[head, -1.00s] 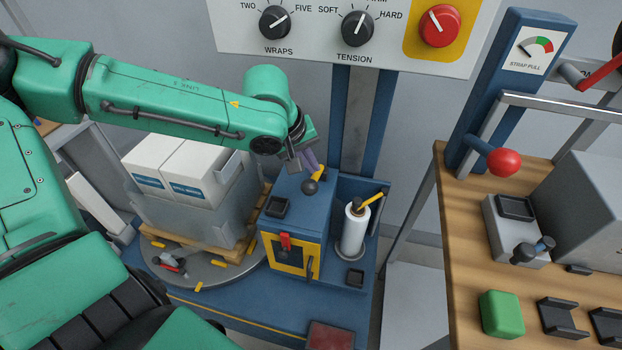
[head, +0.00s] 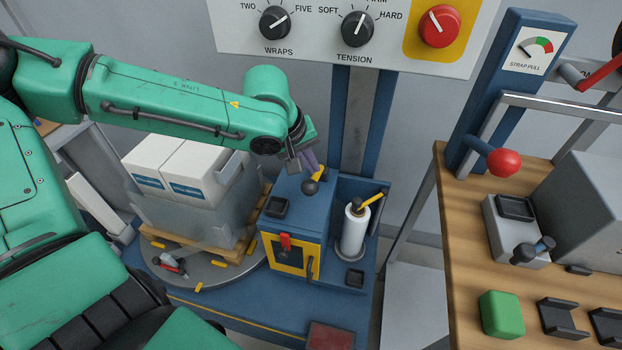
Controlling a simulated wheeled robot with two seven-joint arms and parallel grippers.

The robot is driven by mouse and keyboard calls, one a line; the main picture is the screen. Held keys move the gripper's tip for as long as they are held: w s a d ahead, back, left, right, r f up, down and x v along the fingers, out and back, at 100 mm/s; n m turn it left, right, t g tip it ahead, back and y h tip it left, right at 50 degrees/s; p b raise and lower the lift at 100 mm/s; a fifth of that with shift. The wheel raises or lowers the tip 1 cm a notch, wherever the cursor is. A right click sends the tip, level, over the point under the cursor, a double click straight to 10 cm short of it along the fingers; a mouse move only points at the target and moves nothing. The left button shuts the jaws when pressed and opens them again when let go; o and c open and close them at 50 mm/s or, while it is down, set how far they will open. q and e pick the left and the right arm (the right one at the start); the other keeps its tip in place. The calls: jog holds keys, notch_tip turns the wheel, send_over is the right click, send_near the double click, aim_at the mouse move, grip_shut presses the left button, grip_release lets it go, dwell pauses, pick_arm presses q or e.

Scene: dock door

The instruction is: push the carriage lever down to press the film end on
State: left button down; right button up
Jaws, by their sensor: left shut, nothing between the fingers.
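The blue carriage (head: 291,205) stands on the wrapping machine's base. A short lever with a dark ball knob (head: 310,187) and a yellow part (head: 319,173) sits on its top. My left gripper (head: 309,163) points down just above and behind this lever, fingers shut and empty. I cannot tell whether the fingers touch the lever. The white film roll (head: 354,232) stands upright to the right, with a yellow handle (head: 371,198) at its top. The film end is not clear to me. My right gripper is not in view.
White boxes (head: 190,166) on a pallet stand on the turntable (head: 215,273) to the left. A control panel (head: 310,25) hangs above my left gripper.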

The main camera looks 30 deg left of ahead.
aim_at(308, 183)
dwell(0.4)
pick_arm(q)
jog(key=shift+s+f, duration=0.15)
jog(key=shift+f, duration=0.25)
jog(key=shift+s+d+f+b, duration=0.1)
jog(key=shift+s+f+b, duration=0.15)
jog(key=shift+f+b, duration=0.4)
jog(key=shift+s+d+f+b, duration=0.1)
jog(key=shift+s+f+b, duration=0.2)
jog(key=shift+f+b, duration=0.3)
jog(key=shift+s+d+f+b, duration=0.1)
jog(key=shift+s+f+b, duration=0.15)
jog(key=shift+f+b, duration=0.4)
dwell(1.6)
dwell(0.4)
jog(key=shift+w+a+r+p, duration=0.1)
jog(key=shift+w+r+p, duration=0.05)
jog(key=shift+r+p, duration=0.4)
jog(key=shift+w+a+r+p, duration=0.1)
jog(key=shift+w+r+p, duration=0.05)
jog(key=shift+r+p, duration=0.4)
jog(key=shift+w+a+r+p, duration=0.1)
jog(key=shift+w+r+p, duration=0.2)
jog(key=shift+r+p, duration=0.35)
jog(key=shift+w+r+p, duration=0.3)
jog(key=shift+r+p, duration=0.25)
jog(key=shift+p, duration=0.2)
